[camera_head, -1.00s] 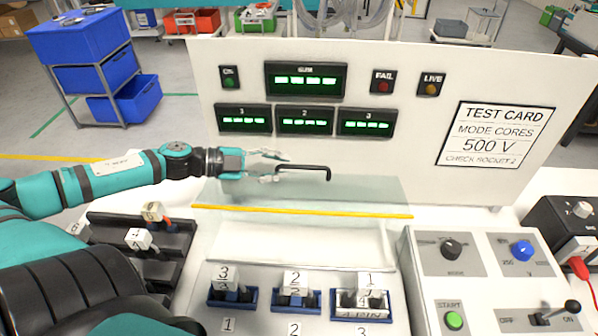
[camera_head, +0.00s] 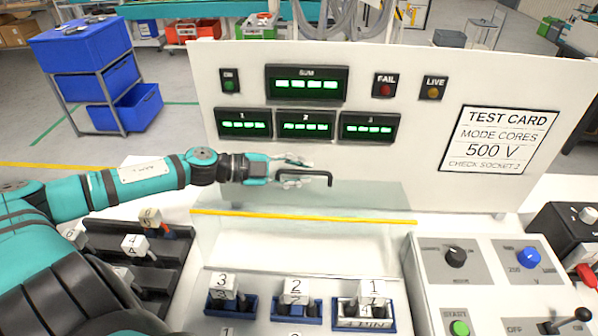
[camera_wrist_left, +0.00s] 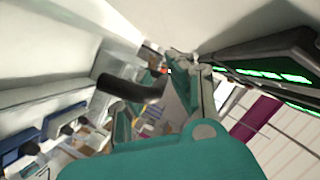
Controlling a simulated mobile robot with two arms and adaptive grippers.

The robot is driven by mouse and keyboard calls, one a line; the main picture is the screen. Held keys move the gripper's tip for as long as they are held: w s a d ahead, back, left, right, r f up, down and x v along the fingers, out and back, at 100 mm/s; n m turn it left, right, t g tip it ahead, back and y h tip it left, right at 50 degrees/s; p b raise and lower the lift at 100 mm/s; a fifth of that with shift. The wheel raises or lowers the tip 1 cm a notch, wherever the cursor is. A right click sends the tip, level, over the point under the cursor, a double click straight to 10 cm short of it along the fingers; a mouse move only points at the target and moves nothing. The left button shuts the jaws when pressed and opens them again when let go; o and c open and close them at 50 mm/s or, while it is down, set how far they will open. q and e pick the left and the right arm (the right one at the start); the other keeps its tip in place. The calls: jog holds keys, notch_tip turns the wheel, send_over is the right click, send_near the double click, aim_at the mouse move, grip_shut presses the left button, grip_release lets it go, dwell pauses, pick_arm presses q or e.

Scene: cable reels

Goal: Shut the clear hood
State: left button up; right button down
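The clear hood (camera_head: 300,245) is a see-through panel with a yellow edge strip (camera_head: 300,216), in front of the white upright panel. Its black bent handle (camera_head: 318,174) sticks up above the strip. It also shows in the left wrist view (camera_wrist_left: 128,88). My left gripper (camera_head: 300,172) is at the handle's left end, fingers parted above and below it in the head view. Contact cannot be told. In the left wrist view, a grey finger (camera_wrist_left: 208,95) lies right of the handle. My right gripper is not in view.
A control box (camera_head: 490,265) with knobs stands at right. A black rack (camera_head: 140,250) with plugs is below my left arm. The white panel (camera_head: 430,140) with displays rises close behind the gripper.

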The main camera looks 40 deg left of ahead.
pick_arm(q)
grip_shut()
dwell(0.4)
